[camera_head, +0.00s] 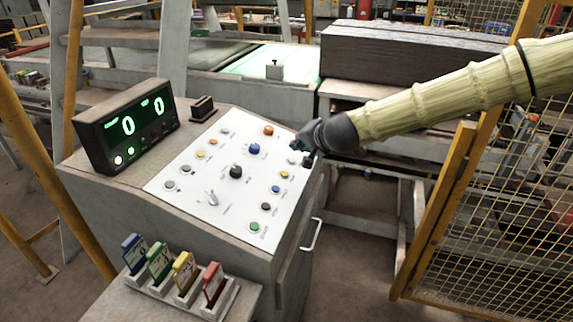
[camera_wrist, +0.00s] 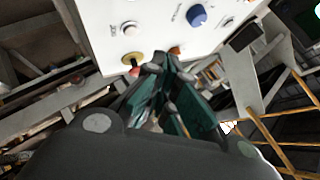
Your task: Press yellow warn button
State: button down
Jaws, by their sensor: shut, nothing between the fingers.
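The white control panel (camera_head: 190,186) slopes on a grey console. A small yellow button (camera_head: 284,174) sits on its right side and another yellow one (camera_head: 201,154) on its upper left; their labels are too small to read. My gripper (camera_head: 297,146) is shut and empty at the panel's upper right edge, above and behind the right yellow button. In the wrist view my gripper (camera_wrist: 166,72) points at the panel edge, close to a yellow-ringed button with a red part (camera_wrist: 132,60). I cannot tell whether it touches. That button is hidden in the head view.
Around lie a blue knob (camera_head: 253,149), a black knob (camera_head: 236,171), an orange button (camera_head: 268,130) and a green button (camera_head: 253,226). A display box (camera_head: 128,126) stands left, coloured cards (camera_head: 184,272) in front. A yellow mesh fence (camera_head: 470,220) is at right.

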aim_at(284, 174)
jog(key=shift+w+a+f+b, duration=0.15)
jog(key=shift+a+f+b, duration=0.25)
jog(key=shift+f+b, duration=0.8)
jog(key=shift+w+a+f+b, duration=0.1)
jog(key=shift+a+f+b, duration=0.25)
jog(key=shift+f+b, duration=0.85)
jog(key=shift+w+a+f+b, duration=0.15)
jog(key=shift+a+f+b, duration=0.25)
jog(key=shift+f+b, duration=0.8)
jog(key=shift+f+p, duration=0.3)
jog(key=shift+f, duration=0.1)
jog(key=shift+a+f, duration=0.1)
jog(key=shift+f, duration=0.2)
jog(key=shift+a+f+b, duration=0.1)
jog(key=shift+f+b, duration=0.3)
jog(key=shift+r, duration=0.1)
jog(key=shift+r+p, duration=0.65)
jog(key=shift+r, duration=0.05)
jog(key=shift+d, duration=0.2)
